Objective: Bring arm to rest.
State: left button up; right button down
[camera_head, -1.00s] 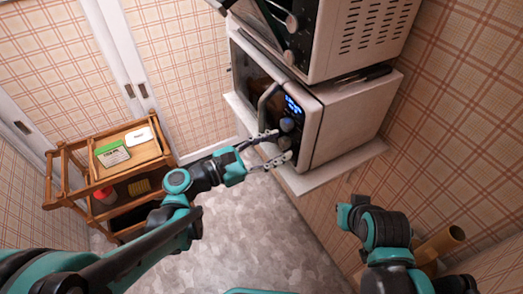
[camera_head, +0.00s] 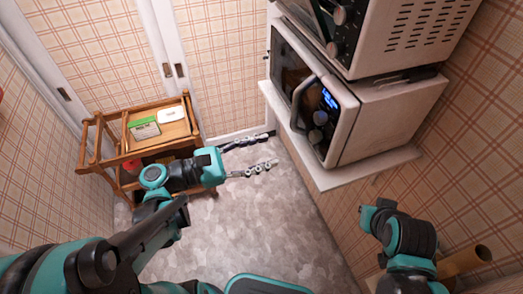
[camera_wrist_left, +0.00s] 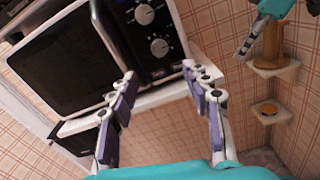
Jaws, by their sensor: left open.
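My left gripper (camera_head: 272,149) is open and empty in the head view, with its two fingers apart over the floor, left of the white microwave (camera_head: 345,125). Its fingers also show in the left wrist view (camera_wrist_left: 160,78), with nothing between them. The microwave's door looks shut, and clear space shows between it and the fingers in the head view. My right arm (camera_head: 405,235) is folded at the lower right. Part of my right gripper (camera_wrist_left: 256,38) shows at the upper right of the left wrist view; whether it is open cannot be made out.
The microwave stands on a white shelf (camera_head: 370,170), with another white oven (camera_head: 415,35) above it. A wooden cart (camera_head: 112,158) at the left carries a green-and-white box (camera_head: 144,129) and a white item (camera_head: 170,114). The grey floor (camera_head: 290,230) between is clear.

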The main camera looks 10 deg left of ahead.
dwell(0.3)
pick_arm(q)
notch_tip(320, 180, down, 12)
jog(key=s+r+m+g+y, duration=0.15)
jog(key=m+g+y, duration=0.25)
jog(key=m+y, duration=0.6)
jog(key=s+a+m+t+y, duration=0.1)
jog(key=a+m+y, duration=0.4)
jog(key=m, duration=0.7)
jog(key=shift+s+a, duration=0.6)
jog(key=shift+a, duration=0.6)
